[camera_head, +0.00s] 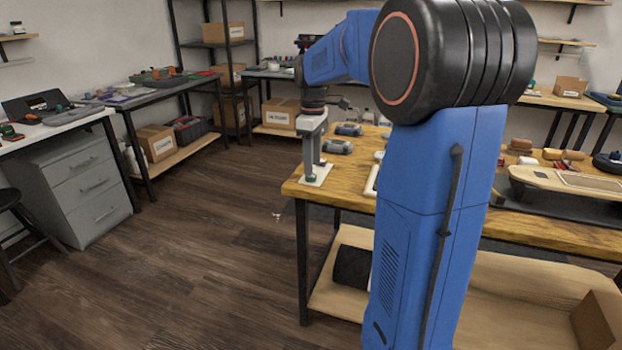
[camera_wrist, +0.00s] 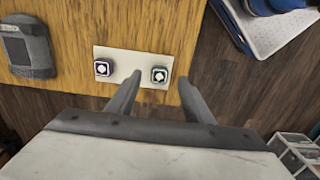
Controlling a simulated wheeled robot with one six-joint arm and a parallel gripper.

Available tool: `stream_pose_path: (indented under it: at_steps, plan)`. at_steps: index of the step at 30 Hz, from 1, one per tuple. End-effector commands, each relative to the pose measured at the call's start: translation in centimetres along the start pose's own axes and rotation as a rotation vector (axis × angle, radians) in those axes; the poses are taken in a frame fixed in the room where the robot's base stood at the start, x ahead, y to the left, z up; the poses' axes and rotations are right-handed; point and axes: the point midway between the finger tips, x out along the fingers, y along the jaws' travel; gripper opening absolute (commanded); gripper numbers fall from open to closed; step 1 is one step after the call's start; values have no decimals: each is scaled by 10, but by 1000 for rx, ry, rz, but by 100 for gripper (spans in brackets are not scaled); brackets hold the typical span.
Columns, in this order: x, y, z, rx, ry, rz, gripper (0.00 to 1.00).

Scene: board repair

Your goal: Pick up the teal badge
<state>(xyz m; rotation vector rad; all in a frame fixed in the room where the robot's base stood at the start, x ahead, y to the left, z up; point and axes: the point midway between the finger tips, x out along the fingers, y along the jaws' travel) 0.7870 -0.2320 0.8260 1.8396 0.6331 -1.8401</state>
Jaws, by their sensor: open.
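A small pale plate (camera_wrist: 130,60) lies on the wooden table near its edge, with two small square badges on it. The right badge (camera_wrist: 159,75) has a dark rim and a white diamond mark; it looks to be the teal badge, which shows as a teal-green spot in the head view (camera_head: 312,177). The left badge (camera_wrist: 102,68) is dark navy with a similar mark. My gripper (camera_wrist: 160,77) is open, with its fingers on either side of the right badge in the wrist view. Whether the fingers touch the badge or plate cannot be told.
A grey device (camera_wrist: 27,48) lies left of the plate in the wrist view. Several grey and blue items (camera_head: 338,146) lie on the table behind my gripper. The table's left edge (camera_head: 292,190) is close, with open floor beyond it.

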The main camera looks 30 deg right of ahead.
Motion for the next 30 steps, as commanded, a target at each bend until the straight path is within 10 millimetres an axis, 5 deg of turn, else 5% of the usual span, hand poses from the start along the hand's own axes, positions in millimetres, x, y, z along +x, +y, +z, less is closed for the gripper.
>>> stream_pose_path:
  at_steps: [7, 16, 22, 30]
  plan:
    - [30, 0, 1, 0, -1, -1, 47]
    - [34, 1, 1, 0, 0, 1, 47]
    - [34, 1, 1, 0, 0, 0, 4]
    - [33, 1, 1, 0, 0, 0, 3]
